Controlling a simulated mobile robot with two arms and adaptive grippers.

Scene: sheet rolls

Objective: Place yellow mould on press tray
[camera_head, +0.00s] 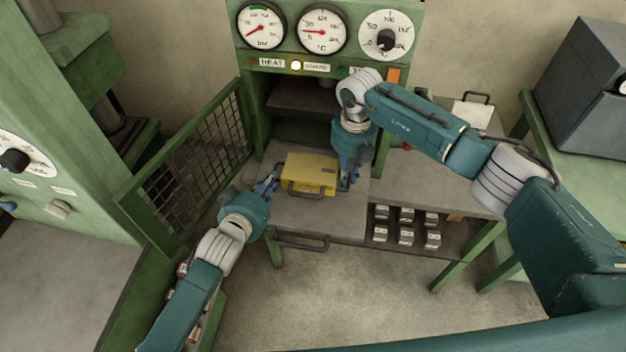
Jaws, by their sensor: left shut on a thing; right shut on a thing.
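The yellow mould (309,172) is a flat box with a handle on its front side. It is over the grey press tray (338,218), which is pulled out in front of the press opening. I cannot tell whether the mould rests on the tray or is slightly above it. My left gripper (273,184) is shut on the mould's left side. My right gripper (346,178) is shut on its right side. The gripper fingers partly cover the mould's ends.
The press's mesh guard door (195,150) stands open at the left. Gauges (321,28) sit above the press opening (300,97). Several small metal blocks (406,236) lie on a shelf at the right. A dark grey box (590,85) stands on a green bench at far right.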

